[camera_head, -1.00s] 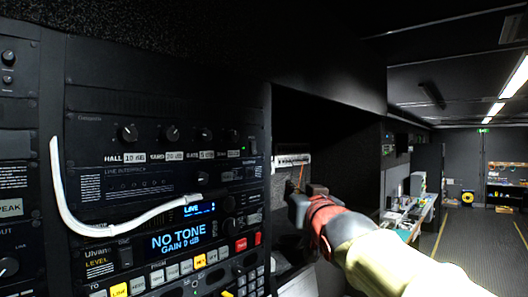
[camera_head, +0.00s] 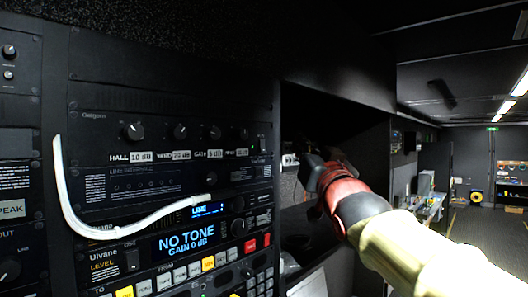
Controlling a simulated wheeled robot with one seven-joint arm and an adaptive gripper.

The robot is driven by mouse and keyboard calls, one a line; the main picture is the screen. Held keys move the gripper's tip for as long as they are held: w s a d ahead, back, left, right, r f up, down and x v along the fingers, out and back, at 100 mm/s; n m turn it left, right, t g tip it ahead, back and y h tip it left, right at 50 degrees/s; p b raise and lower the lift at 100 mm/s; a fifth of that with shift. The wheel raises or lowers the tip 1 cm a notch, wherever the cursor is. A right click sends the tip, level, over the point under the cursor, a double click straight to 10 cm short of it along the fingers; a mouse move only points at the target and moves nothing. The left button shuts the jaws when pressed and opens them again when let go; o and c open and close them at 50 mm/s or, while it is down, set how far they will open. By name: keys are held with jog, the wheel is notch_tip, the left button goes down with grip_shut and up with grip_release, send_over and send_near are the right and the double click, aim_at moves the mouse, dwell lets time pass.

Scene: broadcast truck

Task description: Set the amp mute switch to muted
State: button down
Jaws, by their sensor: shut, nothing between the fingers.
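The rack panel with several round knobs (camera_head: 180,131) is at the upper left in the head view, with labels reading HALL, YARD and GATE under them. A small dark control with a green light (camera_head: 262,141) is at its right end. I cannot tell for sure whether this is the amp mute switch, or its position. My gripper (camera_head: 306,166) is shut and empty, right of the rack's right edge and slightly lower than the knob row. It appears apart from the panel, and its fingertips are dark against the dark recess.
A white curved gooseneck (camera_head: 66,190) sticks out in front of the rack. Below the knob panel is a unit with a lit NO TONE display (camera_head: 188,241) and several buttons. A dark recess opens right of the rack. The aisle floor (camera_head: 485,240) is clear farther right.

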aim_at(263, 146)
jog(key=w+a+f+p, duration=0.1)
jog(key=w+a+p, duration=0.1)
jog(key=w+a, duration=0.3)
jog(key=shift+a, duration=0.7)
jog(key=shift+w+a, duration=0.1)
jog(key=shift+a, duration=0.05)
dwell(1.0)
jog(key=shift+w+a+f, duration=0.1)
jog(key=shift+w+a, duration=0.05)
jog(key=shift+a, duration=0.05)
jog(key=shift+w+a, duration=0.2)
dwell(0.8)
jog(key=shift+s+d, duration=0.15)
jog(key=shift+s+d+b, duration=0.35)
jog(key=shift+d+b, duration=0.1)
jog(key=shift+b, duration=0.2)
